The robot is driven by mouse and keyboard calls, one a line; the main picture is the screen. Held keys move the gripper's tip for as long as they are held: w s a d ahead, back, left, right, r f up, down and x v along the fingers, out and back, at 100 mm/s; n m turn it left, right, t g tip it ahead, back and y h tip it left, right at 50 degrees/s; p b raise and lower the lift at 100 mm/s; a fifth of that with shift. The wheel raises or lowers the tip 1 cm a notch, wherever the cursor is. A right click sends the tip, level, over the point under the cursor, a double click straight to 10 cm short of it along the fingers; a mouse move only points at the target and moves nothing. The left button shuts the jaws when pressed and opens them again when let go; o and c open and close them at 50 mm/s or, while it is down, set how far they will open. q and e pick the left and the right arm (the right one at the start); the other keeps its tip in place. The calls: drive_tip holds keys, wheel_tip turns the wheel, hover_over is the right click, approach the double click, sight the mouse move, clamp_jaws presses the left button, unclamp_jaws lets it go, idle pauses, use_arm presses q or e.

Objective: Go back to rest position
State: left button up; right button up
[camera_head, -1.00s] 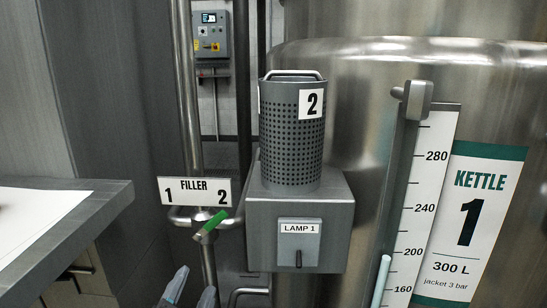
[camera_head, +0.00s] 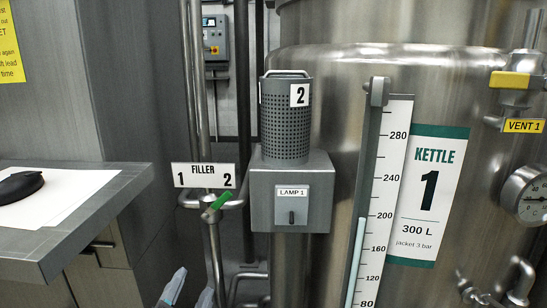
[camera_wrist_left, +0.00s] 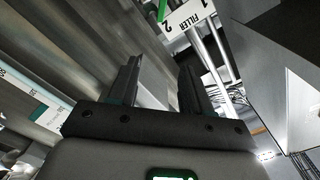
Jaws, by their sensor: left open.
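My left gripper (camera_head: 188,290) shows at the bottom of the head view, only its fingertips in frame, below the filler valve. In the left wrist view its two fingers (camera_wrist_left: 158,90) stand apart with nothing between them. The filler valve's green handle (camera_head: 215,205) sits under the FILLER 1/2 sign (camera_head: 204,175), tilted up to the right toward the 2. The gripper is apart from the handle. The sign also shows at the top of the left wrist view (camera_wrist_left: 186,16). My right gripper is not in view.
A lamp box (camera_head: 291,190) labelled LAMP 1 carries a perforated cylinder marked 2 (camera_head: 286,125). Kettle 1 (camera_head: 400,60) fills the right, with a level gauge (camera_head: 378,200), a vent valve (camera_head: 510,80) and a dial (camera_head: 530,197). A grey counter (camera_head: 110,190) with a black object (camera_head: 20,185) juts in at left.

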use_arm(q)
drive_tip(key=a+f+n+g+y+p, duration=0.1)
drive_tip(key=a+f+g+p, duration=0.25)
drive_tip(key=f+p, duration=0.45)
drive_tip(key=a+f+g+p, duration=0.2)
drive_tip(key=f+g+p, duration=0.3)
drive_tip(key=f+p, duration=0.3)
drive_tip(key=s+d+f+n+g+h+p, duration=0.2)
drive_tip(key=s+d+f+n+g, duration=0.1)
drive_tip(key=s, duration=0.5)
drive_tip(key=s+d+f+n+g+h+p, duration=0.2)
drive_tip(key=s+d+f+n+g, duration=0.1)
drive_tip(key=s+f+n+g, duration=0.3)
drive_tip(key=s+f+n, duration=0.1)
drive_tip(key=s+f, duration=0.1)
drive_tip(key=s, duration=0.1)
drive_tip(key=shift+s+d+n, duration=0.3)
drive_tip(key=shift+d, duration=0.1)
